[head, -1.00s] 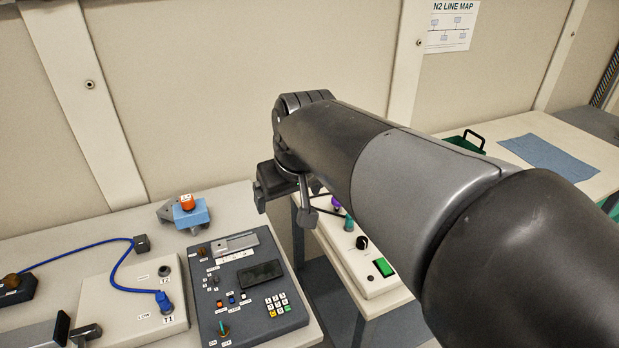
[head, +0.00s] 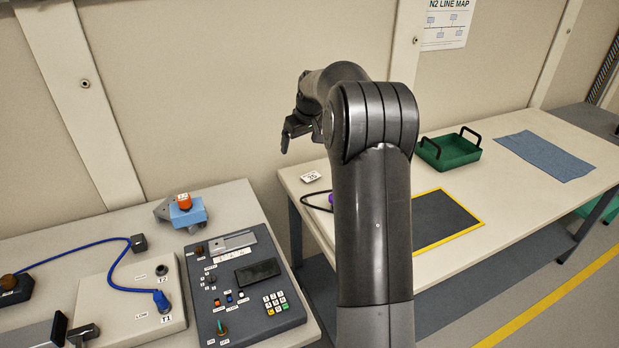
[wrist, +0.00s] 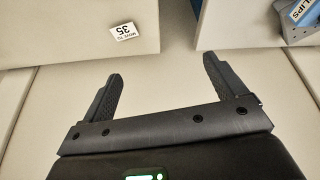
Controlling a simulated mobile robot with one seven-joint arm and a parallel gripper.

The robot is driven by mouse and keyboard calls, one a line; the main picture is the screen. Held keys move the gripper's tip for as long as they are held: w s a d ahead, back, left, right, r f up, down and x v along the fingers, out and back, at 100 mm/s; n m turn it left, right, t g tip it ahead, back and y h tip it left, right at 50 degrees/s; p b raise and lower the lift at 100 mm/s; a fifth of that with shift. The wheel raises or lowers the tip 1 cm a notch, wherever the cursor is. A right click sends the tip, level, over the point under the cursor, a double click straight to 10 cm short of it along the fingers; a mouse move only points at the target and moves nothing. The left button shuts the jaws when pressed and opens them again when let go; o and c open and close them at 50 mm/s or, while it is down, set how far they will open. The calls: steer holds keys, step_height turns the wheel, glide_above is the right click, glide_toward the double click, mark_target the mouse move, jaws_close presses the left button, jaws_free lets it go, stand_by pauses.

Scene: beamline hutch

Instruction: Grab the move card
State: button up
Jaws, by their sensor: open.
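The move card is a small white card marked 35 (head: 311,177). It lies on the right-hand table near its back left corner. It also shows at the upper left of the wrist view (wrist: 123,32), its print upside down. My gripper (head: 295,130) is above and behind the card in the head view, near the wall. In the wrist view my gripper (wrist: 162,69) is open with nothing between its fingers. The card is beyond the fingertips, toward the left finger, and apart from them.
A purple object (head: 332,198) with a dark cable loop is near the card, partly hidden by my arm. A yellow-edged dark mat (head: 440,220), green tray (head: 450,152) and blue cloth (head: 546,157) are farther right. A control panel (head: 245,285) stands on the left table.

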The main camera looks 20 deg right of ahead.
glide_toward(312, 177)
steer(key=v, duration=0.3)
steer(key=shift+y, duration=0.3)
steer(key=x, duration=1.1)
steer(key=shift+w+d, duration=0.15)
steer(key=shift+d, duration=0.15)
steer(key=c, duration=1.1)
